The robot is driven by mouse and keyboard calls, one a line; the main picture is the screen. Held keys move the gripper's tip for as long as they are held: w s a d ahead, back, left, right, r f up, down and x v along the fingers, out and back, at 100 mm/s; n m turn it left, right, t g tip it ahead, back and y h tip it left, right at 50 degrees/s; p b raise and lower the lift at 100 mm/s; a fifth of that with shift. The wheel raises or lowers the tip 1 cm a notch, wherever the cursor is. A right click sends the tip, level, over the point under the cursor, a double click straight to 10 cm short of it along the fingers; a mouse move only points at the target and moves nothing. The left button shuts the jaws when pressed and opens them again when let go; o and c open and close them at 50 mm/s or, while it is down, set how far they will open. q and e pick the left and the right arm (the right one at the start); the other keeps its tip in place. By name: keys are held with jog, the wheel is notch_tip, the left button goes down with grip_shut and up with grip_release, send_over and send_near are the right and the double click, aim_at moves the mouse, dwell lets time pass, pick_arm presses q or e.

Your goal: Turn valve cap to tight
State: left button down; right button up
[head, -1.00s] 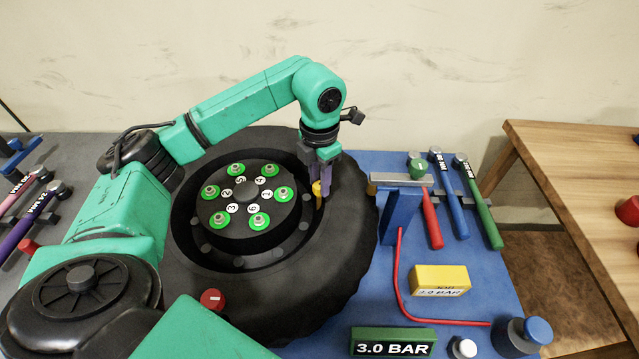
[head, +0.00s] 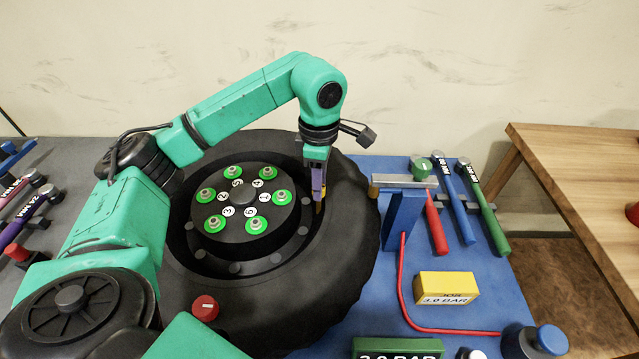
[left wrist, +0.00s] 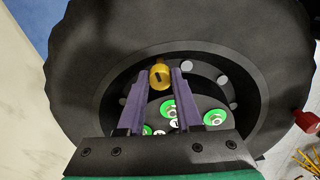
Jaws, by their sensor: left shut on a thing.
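The yellow valve cap (left wrist: 160,76) with a dark mark on its top sits at the inner edge of the black tyre (head: 345,240). It shows in the head view as a small yellow piece (head: 320,207), mostly hidden by the fingers. My left gripper (head: 318,190) points down over it. The hub (head: 243,210) carries several green-ringed numbered nuts to the left of the cap. My right gripper is not in view.
A blue stand (head: 403,215) with a red hose (head: 402,290) is right of the tyre. A yellow block (head: 446,287) and a green block (head: 398,348) lie in front. Coloured-handled tools (head: 460,200) lie behind. A red knob (head: 205,308) is near the tyre's front left.

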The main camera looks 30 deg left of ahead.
pick_arm(q)
jog(key=shift+r+m, duration=0.15)
jog(key=shift+m, duration=0.45)
jog(key=c, duration=0.6)
grip_release()
jog(key=shift+r, duration=0.35)
notch_tip(320, 180, up, 4)
jog(key=shift+f+b, duration=0.25)
jog(key=shift+b, duration=0.1)
notch_tip(320, 180, up, 10)
jog(key=p, duration=0.3)
jog(key=shift+s+r, duration=0.1)
jog(key=shift+r, duration=0.05)
